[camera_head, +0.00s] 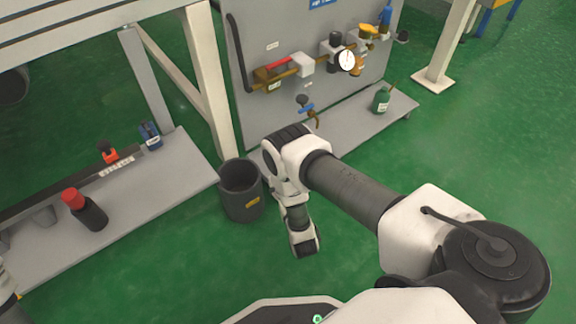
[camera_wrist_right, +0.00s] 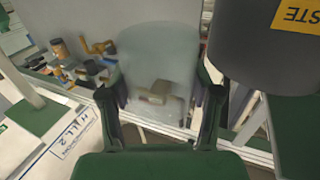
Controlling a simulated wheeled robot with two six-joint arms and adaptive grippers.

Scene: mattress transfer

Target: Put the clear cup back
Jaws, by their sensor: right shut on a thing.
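The clear cup (camera_wrist_right: 158,70) is a translucent, colourless cup seen in the right wrist view, between the two dark fingers of my right gripper (camera_wrist_right: 160,110). The fingers touch its sides and are shut on it. Shapes behind show blurred through its wall. In the head view my right arm reaches in from the right and bends down beside a dark bin; the cup and the fingertips do not show there. My left gripper is not in view.
The dark waste bin (camera_head: 241,192) stands on the green floor; it also fills the upper right of the right wrist view (camera_wrist_right: 262,55). A grey bench (camera_head: 150,200) at left holds a red-capped bottle (camera_head: 86,209). A panel with pipes and a gauge (camera_head: 346,60) stands behind.

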